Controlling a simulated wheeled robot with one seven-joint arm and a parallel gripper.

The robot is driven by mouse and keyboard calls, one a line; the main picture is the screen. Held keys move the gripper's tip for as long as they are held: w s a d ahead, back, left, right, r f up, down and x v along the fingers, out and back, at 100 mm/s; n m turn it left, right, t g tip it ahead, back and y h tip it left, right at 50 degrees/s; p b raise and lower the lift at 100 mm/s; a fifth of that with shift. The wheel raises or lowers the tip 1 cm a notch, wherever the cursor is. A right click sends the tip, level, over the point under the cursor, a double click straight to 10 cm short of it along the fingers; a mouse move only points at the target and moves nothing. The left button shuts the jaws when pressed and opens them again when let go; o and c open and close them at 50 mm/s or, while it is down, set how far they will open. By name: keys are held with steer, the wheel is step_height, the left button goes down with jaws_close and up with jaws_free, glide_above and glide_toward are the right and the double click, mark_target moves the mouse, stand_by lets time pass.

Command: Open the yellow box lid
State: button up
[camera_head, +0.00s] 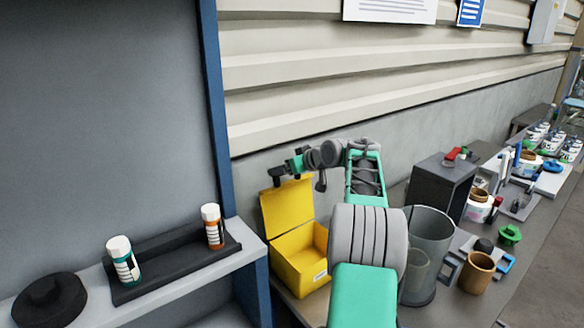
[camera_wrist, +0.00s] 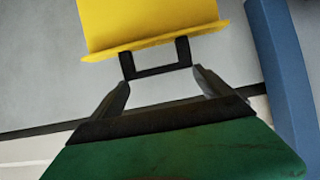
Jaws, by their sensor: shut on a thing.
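The yellow box (camera_head: 303,268) stands at the left end of the bench, and its inside shows. Its yellow lid (camera_head: 287,208) is raised, standing roughly upright at the back of the box. In the wrist view the lid (camera_wrist: 150,22) fills the top, with a black U-shaped handle (camera_wrist: 156,71) on its edge. My gripper (camera_head: 280,175) is at the lid's upper edge. In the wrist view my gripper (camera_wrist: 161,82) has its two dark fingers at either side of the handle, shut on it. Part of the box's right side is hidden behind my arm.
A grey bin (camera_head: 430,235) stands right of my arm, with a dark box (camera_head: 440,185) behind it. A brown cup (camera_head: 478,272) and small parts lie further right. A shelf (camera_head: 180,292) with two bottles and a blue post (camera_head: 213,110) are at the left. The wall is close behind.

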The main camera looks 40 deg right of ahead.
steer(key=shift+w+r, duration=0.35)
steer(key=shift+r, duration=0.4)
steer(key=o, duration=1.6)
steer(key=shift+o, duration=1)
steer(key=shift+w+a+f, duration=0.2)
steer(key=shift+w+f, duration=0.1)
steer(key=shift+f, duration=0.05)
steer(key=shift+s+d, duration=0.25)
steer(key=shift+s, duration=0.3)
steer(key=b+v, duration=0.2)
steer(key=v, duration=0.5)
steer(key=shift+a, duration=0.15)
